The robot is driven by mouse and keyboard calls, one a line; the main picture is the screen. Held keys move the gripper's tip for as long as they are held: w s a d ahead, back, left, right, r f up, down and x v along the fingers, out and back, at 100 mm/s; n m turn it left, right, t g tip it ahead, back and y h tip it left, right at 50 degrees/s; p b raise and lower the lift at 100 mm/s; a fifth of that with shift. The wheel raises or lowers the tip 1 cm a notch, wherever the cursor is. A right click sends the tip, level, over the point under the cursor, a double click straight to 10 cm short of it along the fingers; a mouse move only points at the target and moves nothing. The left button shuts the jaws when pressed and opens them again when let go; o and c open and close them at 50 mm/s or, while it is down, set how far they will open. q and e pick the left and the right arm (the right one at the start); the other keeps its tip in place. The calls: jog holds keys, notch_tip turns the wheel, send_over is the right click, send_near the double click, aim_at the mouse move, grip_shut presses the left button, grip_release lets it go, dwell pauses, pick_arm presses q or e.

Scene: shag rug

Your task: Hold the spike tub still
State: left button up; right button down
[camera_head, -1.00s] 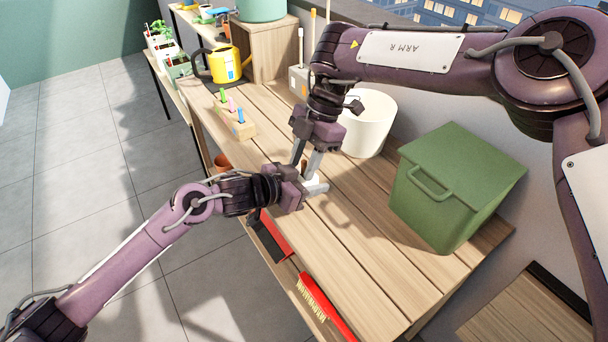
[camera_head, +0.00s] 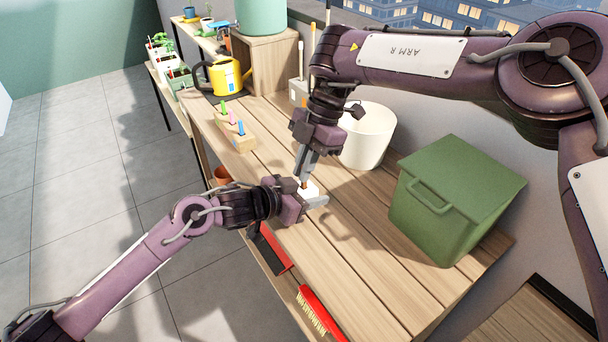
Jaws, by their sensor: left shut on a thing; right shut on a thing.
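A small white tub (camera_head: 312,188), which I take for the spike tub, stands upright over the wooden bench. My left gripper (camera_head: 314,201) comes in from the left and is shut on it, with a finger along its near side. My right gripper (camera_head: 303,178) points down from above at the tub's top. It is shut on a small orange-brown thing (camera_head: 304,184), mostly hidden by the fingers; I cannot tell its shape. The grippers are close together, and they hide much of the tub.
A wooden block (camera_head: 240,142) with coloured pegs stands to the left on the bench (camera_head: 350,265). A white pot (camera_head: 368,138) is behind my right gripper, and a green lidded bin (camera_head: 455,195) is to the right. A yellow watering can (camera_head: 223,77) stands farther back. The bench front is clear.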

notch_tip(320, 180, up, 8)
pick_arm(q)
jog(key=o, duration=1.1)
jog(key=shift+c, duration=0.2)
jog(key=shift+a, duration=0.1)
